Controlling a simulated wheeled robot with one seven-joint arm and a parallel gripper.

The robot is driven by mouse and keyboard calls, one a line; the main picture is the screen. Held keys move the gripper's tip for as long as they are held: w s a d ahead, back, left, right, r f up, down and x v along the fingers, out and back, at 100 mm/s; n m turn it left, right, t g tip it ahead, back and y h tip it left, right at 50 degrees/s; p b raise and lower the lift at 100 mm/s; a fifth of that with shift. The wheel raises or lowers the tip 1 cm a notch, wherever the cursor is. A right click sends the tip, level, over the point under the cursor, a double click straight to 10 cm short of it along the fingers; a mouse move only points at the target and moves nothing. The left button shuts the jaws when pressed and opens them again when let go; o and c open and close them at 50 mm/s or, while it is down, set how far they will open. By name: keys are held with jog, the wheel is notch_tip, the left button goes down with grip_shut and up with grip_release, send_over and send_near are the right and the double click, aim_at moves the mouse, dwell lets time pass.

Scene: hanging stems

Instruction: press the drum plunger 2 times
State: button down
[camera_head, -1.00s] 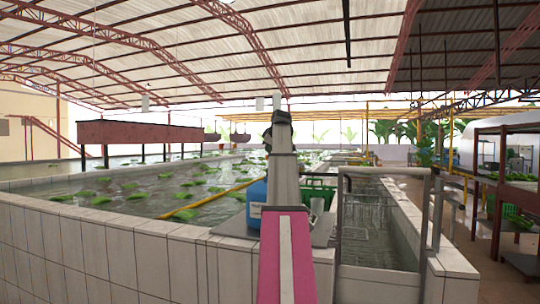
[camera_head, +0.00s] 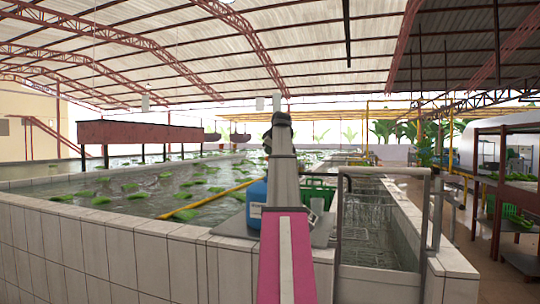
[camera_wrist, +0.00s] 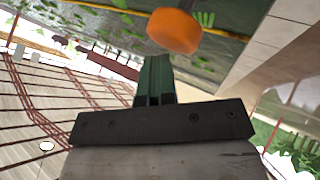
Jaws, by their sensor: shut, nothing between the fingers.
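A blue drum (camera_head: 257,196) with a pale label stands on a grey ledge at the tank's near edge, just left of my arm in the head view. My arm covers part of it. An orange rounded knob (camera_wrist: 174,31), which looks like the plunger top, shows in the wrist view. It is not visible in the head view. My gripper (camera_wrist: 155,66) shows as dark green fingers, shut and empty. The fingertips are close to the knob's lower left edge in the wrist view; I cannot tell whether they touch.
A tiled tank (camera_head: 120,248) of water with floating green plants fills the left and middle. A green crate (camera_head: 318,192) and a grey metal frame (camera_head: 340,225) stand right of my arm. Racks with trays (camera_head: 515,190) stand at the far right, with a walkway beside them.

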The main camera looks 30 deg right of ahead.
jog(key=shift+f, duration=0.75)
dwell(0.6)
jog(key=shift+r, duration=1.6)
notch_tip(320, 180, up, 6)
jog(key=shift+f, duration=0.15)
dwell(0.7)
